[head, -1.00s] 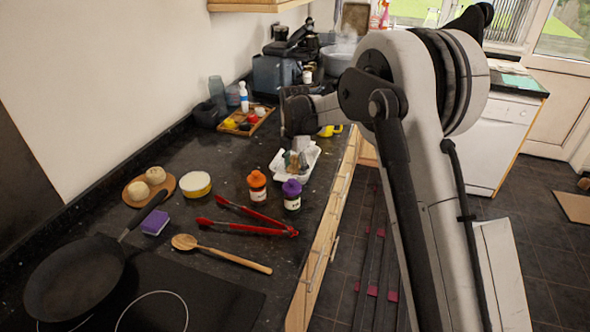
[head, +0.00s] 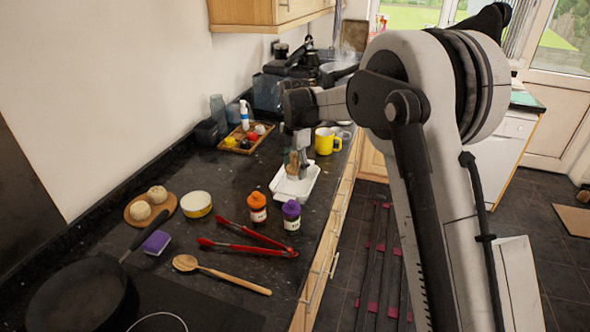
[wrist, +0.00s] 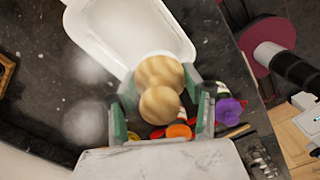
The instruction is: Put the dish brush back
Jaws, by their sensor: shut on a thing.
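The dish brush (wrist: 159,104) is held between the green-padded fingers of my gripper (wrist: 161,112). In the wrist view I see it nearly end-on, as two rounded pieces of pale wood. In the head view the brush (head: 291,164) hangs roughly upright below my gripper (head: 297,160), partly covered by the fingers. It is over the white rectangular dish (head: 308,187) on the dark worktop. I cannot tell whether the brush's lower end touches the dish. The dish's white floor also shows in the wrist view (wrist: 125,25).
An orange-capped jar (head: 257,208) and a purple-capped jar (head: 291,215) stand in front of the dish. A yellow mug (head: 324,142) is behind it. Red tongs (head: 246,247), a wooden spoon (head: 220,273) and a pan (head: 78,294) lie nearer.

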